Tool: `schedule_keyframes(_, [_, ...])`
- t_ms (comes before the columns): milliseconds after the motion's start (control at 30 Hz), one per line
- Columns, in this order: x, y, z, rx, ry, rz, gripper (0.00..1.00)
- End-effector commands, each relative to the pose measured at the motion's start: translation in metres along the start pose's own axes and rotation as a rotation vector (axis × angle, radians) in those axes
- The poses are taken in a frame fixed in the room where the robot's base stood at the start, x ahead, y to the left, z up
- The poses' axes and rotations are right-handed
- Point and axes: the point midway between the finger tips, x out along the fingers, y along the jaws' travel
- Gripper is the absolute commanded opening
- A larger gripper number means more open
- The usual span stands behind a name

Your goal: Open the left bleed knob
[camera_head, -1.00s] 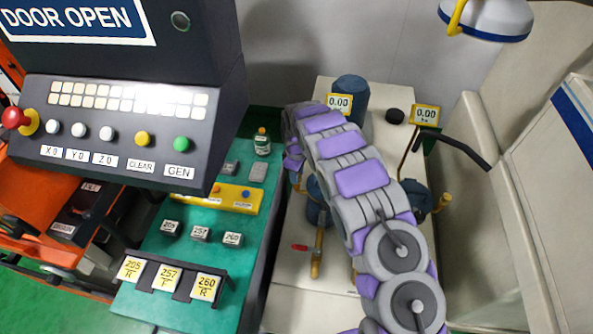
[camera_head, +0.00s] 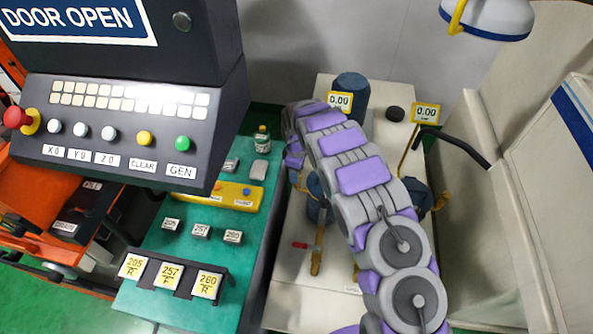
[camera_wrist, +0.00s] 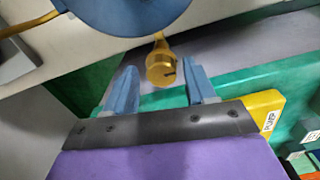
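A brass knob (camera_wrist: 161,66) with a dark slot juts from under a large blue round body (camera_wrist: 120,12) in the wrist view. My gripper (camera_wrist: 162,76) is open, with one blue-grey finger on each side of the knob and visible gaps between. I cannot tell how deep the knob sits between the fingers. In the head view a blue canister (camera_head: 316,203) stands left of my arm, partly covered by it. My gripper's fingers are hidden there. I cannot tell for sure that the knob belongs to this canister.
A second blue canister (camera_head: 416,197) with a yellow fitting stands right of my arm. A green bench (camera_head: 190,250) with labelled blocks and a control panel (camera_head: 120,120) are at the left.

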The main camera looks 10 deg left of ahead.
Motion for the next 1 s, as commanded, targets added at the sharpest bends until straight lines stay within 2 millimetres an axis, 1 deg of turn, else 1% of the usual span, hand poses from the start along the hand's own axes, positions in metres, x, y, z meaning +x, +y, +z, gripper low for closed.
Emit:
schedule_keyframes(267, [-0.001,-0.001,0.001,0.000,0.000,-0.001,0.59])
schedule_keyframes(367, [-0.006,0.000,0.001,0.000,0.000,0.000,0.59])
schedule_keyframes(467, [-0.018,0.000,0.001,0.000,0.001,0.001,0.59])
schedule_keyframes(567, [-0.038,0.000,0.001,0.001,0.001,0.000,0.59])
schedule_keyframes(700, [-0.070,0.001,0.000,0.000,0.001,0.004,0.59])
schedule_keyframes(1000, [-0.135,0.001,-0.001,0.000,0.001,0.001,0.59])
